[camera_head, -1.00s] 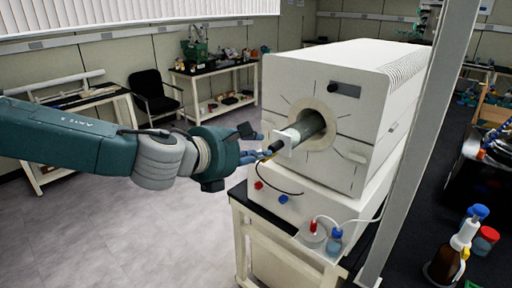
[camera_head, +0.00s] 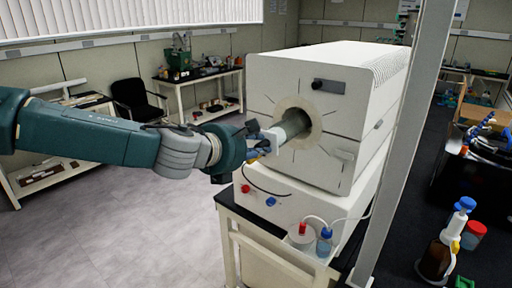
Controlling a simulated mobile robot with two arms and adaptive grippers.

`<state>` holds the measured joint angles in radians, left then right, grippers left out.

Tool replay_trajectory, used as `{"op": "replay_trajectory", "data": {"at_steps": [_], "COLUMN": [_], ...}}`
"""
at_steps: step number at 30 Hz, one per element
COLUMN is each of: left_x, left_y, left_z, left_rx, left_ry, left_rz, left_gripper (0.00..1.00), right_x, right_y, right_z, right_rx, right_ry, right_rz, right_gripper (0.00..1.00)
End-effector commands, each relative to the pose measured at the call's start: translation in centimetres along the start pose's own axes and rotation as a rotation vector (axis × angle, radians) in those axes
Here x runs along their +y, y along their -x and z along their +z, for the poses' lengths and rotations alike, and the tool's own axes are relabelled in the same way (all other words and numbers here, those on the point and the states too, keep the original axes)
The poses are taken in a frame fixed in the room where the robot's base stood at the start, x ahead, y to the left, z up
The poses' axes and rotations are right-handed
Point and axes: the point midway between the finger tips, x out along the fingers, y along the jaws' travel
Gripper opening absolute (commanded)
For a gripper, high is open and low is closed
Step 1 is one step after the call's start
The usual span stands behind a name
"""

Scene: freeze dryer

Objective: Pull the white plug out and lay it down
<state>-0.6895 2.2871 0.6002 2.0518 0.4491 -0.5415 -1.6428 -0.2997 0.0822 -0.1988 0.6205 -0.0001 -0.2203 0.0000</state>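The white plug (camera_head: 275,136) sits at the front end of the grey tube (camera_head: 294,123), which sticks out of the round opening of the white furnace-like unit (camera_head: 262,98). The plug is partly hidden by my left gripper (camera_head: 263,142). The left gripper's fingers are at the plug's outer end, overlapping it in the picture. I cannot tell whether they are closed on it. My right gripper is not in view.
A grey post (camera_head: 400,150) rises to the right. A brown bottle (camera_head: 436,258) is at far right. The floor at left is mostly clear.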

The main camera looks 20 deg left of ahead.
Motion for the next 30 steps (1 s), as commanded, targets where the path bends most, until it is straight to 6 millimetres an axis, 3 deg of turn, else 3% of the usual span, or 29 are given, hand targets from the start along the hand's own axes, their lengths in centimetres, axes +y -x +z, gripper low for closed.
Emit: {"op": "replay_trajectory", "data": {"at_steps": [3,11,30], "left_x": [0.0,0.0,0.0], "left_y": [0.0,0.3,4.4], "left_z": [0.0,-0.1,-1.8], "left_rx": [0.001,0.0,0.001], "left_ry": [0.001,0.0,0.002], "left_rz": [-0.001,-0.001,0.0], "left_gripper": [0.0,0.0,0.0], "right_x": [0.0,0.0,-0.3], "right_y": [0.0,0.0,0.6], "right_z": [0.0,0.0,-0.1], "right_rx": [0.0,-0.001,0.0], "right_ry": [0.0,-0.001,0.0], "right_rz": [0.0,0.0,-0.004], "right_gripper": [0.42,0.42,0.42]}}
